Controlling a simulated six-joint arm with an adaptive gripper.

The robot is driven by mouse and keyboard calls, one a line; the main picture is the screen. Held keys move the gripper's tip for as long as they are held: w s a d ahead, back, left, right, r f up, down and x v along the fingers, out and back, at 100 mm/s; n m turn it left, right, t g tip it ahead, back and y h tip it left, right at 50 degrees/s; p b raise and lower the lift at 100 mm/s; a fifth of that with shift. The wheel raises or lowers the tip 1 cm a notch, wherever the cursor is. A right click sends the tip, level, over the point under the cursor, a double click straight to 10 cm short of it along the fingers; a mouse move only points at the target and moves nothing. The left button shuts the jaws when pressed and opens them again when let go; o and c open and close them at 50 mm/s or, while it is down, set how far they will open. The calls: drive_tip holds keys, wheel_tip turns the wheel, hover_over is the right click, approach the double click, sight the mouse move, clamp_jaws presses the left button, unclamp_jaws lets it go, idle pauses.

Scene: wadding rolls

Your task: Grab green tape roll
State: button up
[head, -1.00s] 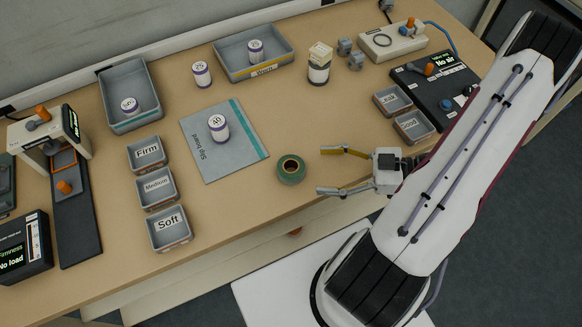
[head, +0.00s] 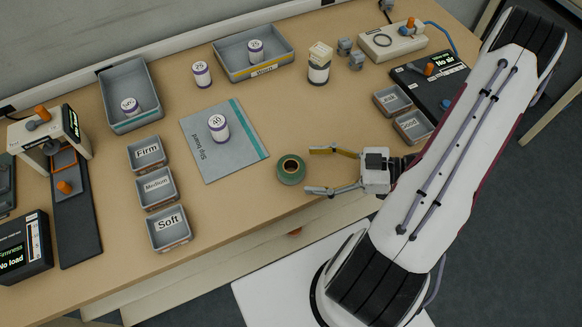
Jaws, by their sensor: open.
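The green tape roll (head: 291,170) lies flat on the wooden table near its front edge, with its dark centre hole facing up. My gripper (head: 312,170) is open, with its two fingers pointing left toward the roll. The fingertips are just right of the roll, one at its upper right and one at its lower right. A small gap shows between the fingertips and the roll, and nothing is between the fingers.
The slip board (head: 222,150) with a white roll on it lies left of the tape. Firm, Medium and Soft trays (head: 157,187) stand further left. Two small trays (head: 412,127) and a dark panel (head: 432,85) stand behind my gripper. Table around the tape is clear.

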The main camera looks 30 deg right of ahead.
sight(297, 169)
drive_tip(key=shift+f+x, duration=0.15)
drive_tip(key=shift+x, duration=0.5)
drive_tip(key=shift+f+x, duration=0.15)
drive_tip(key=shift+x, duration=1.65)
drive_tip(key=shift+w+d, duration=0.1)
drive_tip(key=shift+w, duration=0.05)
drive_tip(key=c, duration=1.2)
